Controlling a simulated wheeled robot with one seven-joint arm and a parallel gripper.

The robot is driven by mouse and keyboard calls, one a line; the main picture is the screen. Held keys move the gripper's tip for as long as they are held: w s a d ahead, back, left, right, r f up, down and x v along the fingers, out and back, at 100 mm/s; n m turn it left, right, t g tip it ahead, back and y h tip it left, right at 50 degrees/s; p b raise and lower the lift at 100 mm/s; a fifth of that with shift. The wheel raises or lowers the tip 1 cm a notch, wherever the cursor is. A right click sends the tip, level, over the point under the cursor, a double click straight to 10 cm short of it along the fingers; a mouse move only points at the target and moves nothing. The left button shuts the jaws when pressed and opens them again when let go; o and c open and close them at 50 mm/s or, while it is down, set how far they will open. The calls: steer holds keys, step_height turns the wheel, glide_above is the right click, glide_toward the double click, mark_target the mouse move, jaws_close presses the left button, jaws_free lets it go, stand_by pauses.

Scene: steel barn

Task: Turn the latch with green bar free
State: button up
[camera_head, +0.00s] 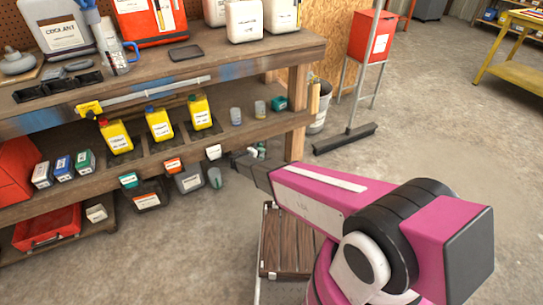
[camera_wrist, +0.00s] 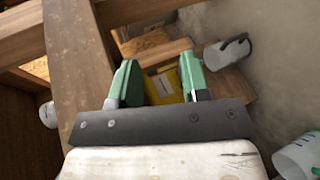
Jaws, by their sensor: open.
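I cannot make out a latch with a green bar in either view. My gripper (camera_head: 255,153) is at the right end of the workbench's lower shelf in the head view, mostly hidden by its own dark wrist. In the wrist view, my gripper (camera_wrist: 158,64) has its two green fingers apart, with nothing visibly held. A yellow thing with a pale label (camera_wrist: 162,84) shows between and beyond the fingers; I cannot tell its distance.
The wooden workbench (camera_head: 230,62) holds jugs and tools, with yellow bottles (camera_head: 159,123) on its lower shelf. A slatted wooden thing (camera_head: 286,245) is below my arm. A red box on legs (camera_head: 371,38) stands behind. Concrete floor (camera_head: 430,120) is clear at right.

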steer(key=s+d+r+m+g, duration=0.2)
steer(key=d+r, duration=0.1)
steer(key=d, duration=0.3)
steer(key=shift+d+r+g, duration=0.25)
steer(key=shift+g, duration=0.05)
steer(key=w+a+f+m+y, duration=0.25)
steer(key=a+f+y, duration=0.25)
steer(key=a+f, duration=0.25)
steer(key=w+a+f+m+y, duration=0.2)
steer(key=a+f+m+y, duration=0.2)
steer(key=a+f+y, duration=0.3)
steer(key=w+a+m+t, duration=0.1)
steer(key=w+m+t, duration=0.2)
steer(key=w+m, duration=0.2)
steer(key=w+a+m+t, duration=0.1)
steer(key=w+m+t, duration=0.1)
steer(key=w+m, duration=0.3)
steer(key=w+a+m+t+h, duration=0.1)
steer(key=w+m+t, duration=0.2)
steer(key=w+m, duration=0.3)
steer(key=shift+w+r+t, duration=0.2)
steer(key=shift+w+t, duration=0.1)
steer(key=shift+w, duration=2.15)
steer(key=shift+d, duration=0.1)
jaws_close()
